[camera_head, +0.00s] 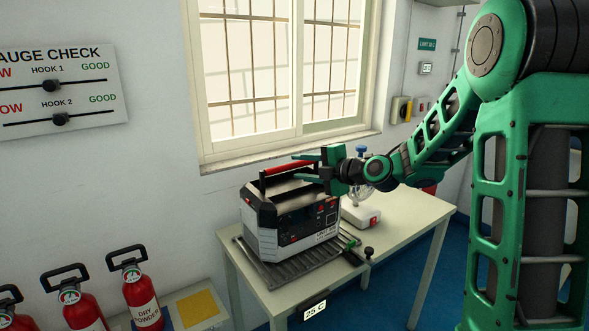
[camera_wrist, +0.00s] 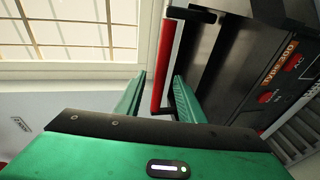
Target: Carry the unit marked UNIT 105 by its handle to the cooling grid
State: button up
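A grey and black box-shaped unit (camera_head: 290,222) stands upright on a grey ribbed grid (camera_head: 290,275) on the table. Its small front label is too small to read surely in the head view. Its red bar handle (camera_head: 288,167) runs along the top, and the handle also shows in the wrist view (camera_wrist: 166,50). My gripper (camera_head: 308,168) is at the right end of the handle. In the wrist view my green fingers (camera_wrist: 160,95) are apart, with the handle between them and a narrow gap visible on its left. The unit's dark side with orange lettering (camera_wrist: 270,75) is at the right there.
The pale table (camera_head: 415,212) carries a white box with a clear, blue-topped vessel (camera_head: 361,213) right of the unit. A display reading 25 C (camera_head: 314,309) is at the table's front. Red extinguishers (camera_head: 140,295) stand lower left. A window (camera_head: 285,75) is behind.

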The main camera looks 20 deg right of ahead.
jog(key=v, duration=0.7)
jog(key=s+d+f+m+g+h, duration=0.3)
jog(key=s+f+m, duration=0.25)
jog(key=s, duration=0.25)
jog(key=s+d+f+m+g+h, duration=0.25)
jog(key=s+f+m+g, duration=0.2)
jog(key=s+m, duration=0.3)
jog(key=s+d+f+m+g+h, duration=0.1)
jog(key=s+d+m+g, duration=0.2)
jog(key=s+m, duration=0.5)
jog(key=s+d+f+m+g, duration=0.1)
jog(key=s+d+m+g, duration=0.2)
jog(key=s+m, duration=0.5)
jog(key=s+d, duration=0.1)
jog(key=s, duration=0.7)
jog(key=shift+s+d+m+h, duration=0.15)
jog(key=shift+s+m+h, duration=0.2)
jog(key=shift+m, duration=0.05)
jog(key=shift+f, duration=0.1)
jog(key=shift+w+f, duration=0.25)
jog(key=shift+w, duration=0.3)
